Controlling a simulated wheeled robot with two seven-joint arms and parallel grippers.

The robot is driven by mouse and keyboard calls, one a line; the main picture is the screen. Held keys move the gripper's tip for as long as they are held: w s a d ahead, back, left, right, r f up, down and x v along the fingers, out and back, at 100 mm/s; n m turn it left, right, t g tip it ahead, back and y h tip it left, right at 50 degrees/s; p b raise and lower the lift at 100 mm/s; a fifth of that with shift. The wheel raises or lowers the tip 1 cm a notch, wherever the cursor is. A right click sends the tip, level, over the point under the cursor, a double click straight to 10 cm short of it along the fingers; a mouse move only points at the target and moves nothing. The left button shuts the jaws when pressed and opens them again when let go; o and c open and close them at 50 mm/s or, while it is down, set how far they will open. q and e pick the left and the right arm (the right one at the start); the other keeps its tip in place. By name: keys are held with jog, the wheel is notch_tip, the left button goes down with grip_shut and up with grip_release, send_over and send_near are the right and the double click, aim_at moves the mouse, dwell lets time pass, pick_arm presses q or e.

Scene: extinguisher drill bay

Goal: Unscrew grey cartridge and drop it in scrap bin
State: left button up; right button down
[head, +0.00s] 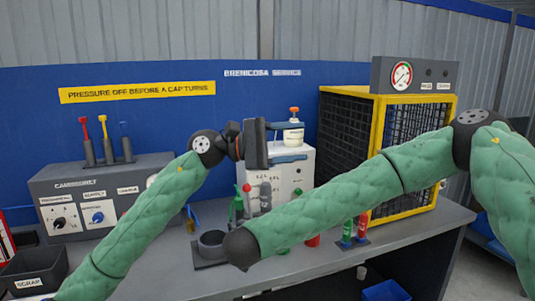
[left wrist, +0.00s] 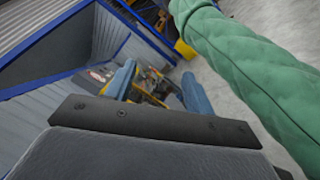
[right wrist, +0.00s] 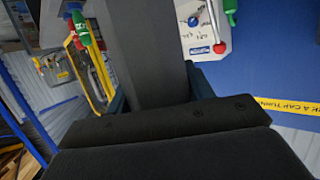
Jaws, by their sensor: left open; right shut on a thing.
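My left gripper (head: 287,142) is open in the head view, its two blue fingers pointing right, in front of the white machine. The fingers also show apart and empty in the left wrist view (left wrist: 163,90). I cannot tell whether this piece is the grey cartridge. The scrap bin (head: 34,272) is a black box at the lower left, its inside partly visible.
A grey ring-shaped holder (head: 211,243) stands on the bench beside my right wrist. A white machine (head: 298,167) stands behind, with green bottles nearby. A yellow-framed cage (head: 410,150) is at the right. A control box (head: 80,200) with levers is at the left.

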pick_arm(q)
jog(key=d+f+m+g+y, duration=0.1)
jog(key=d+f+m+y, duration=0.25)
jog(key=y, duration=0.25)
jog(key=m+t+y, duration=0.2)
jog(key=m+y, duration=0.3)
jog(key=y, duration=0.7)
send_over(269, 197)
jog(key=shift+w+d+f, duration=0.3)
jog(key=shift+w+f, duration=0.15)
jog(key=shift+f, duration=0.35)
jog(key=shift+w+a+r+y, duration=0.2)
jog(key=shift+a+y, duration=0.25)
jog(key=shift+y, duration=0.05)
notch_tip(269, 197, down, 12)
jog(key=shift+r, duration=0.1)
jog(key=shift+s+d, duration=0.1)
jog(key=shift+d, duration=0.05)
jog(key=c, duration=1.2)
